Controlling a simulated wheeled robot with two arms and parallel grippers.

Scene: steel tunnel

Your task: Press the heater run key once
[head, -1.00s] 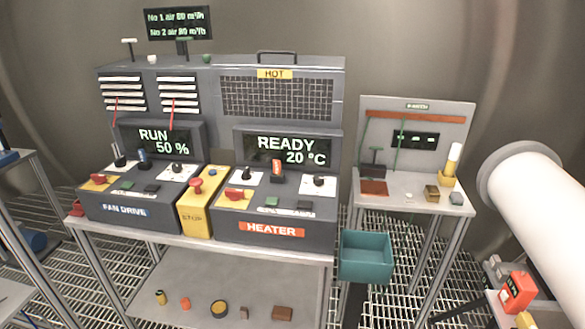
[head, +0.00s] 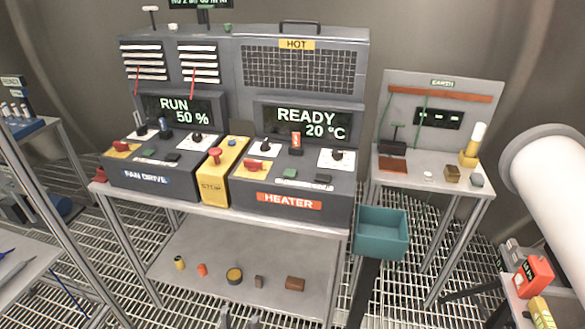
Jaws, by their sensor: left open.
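The heater console (head: 300,196) stands at the right of the bench with an orange HEATER label (head: 289,201). Its screen (head: 308,122) reads READY 20 °C. On its sloped top are a green key (head: 290,173), a dark key (head: 323,179), a red switch on a yellow plate (head: 257,164), an upright red-orange lever and a black knob (head: 337,154). The key lettering is too small to read. My left gripper (head: 239,317) barely shows at the bottom edge, open, well below and in front of the console, touching nothing visible. My right gripper is out of view.
The fan drive console (head: 150,183) reads RUN 50 %. A yellow stop box (head: 225,180) with a red button (head: 214,155) sits between the consoles. A teal bin (head: 382,235) hangs at the bench's right end. The lower shelf (head: 200,255) holds several small items.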

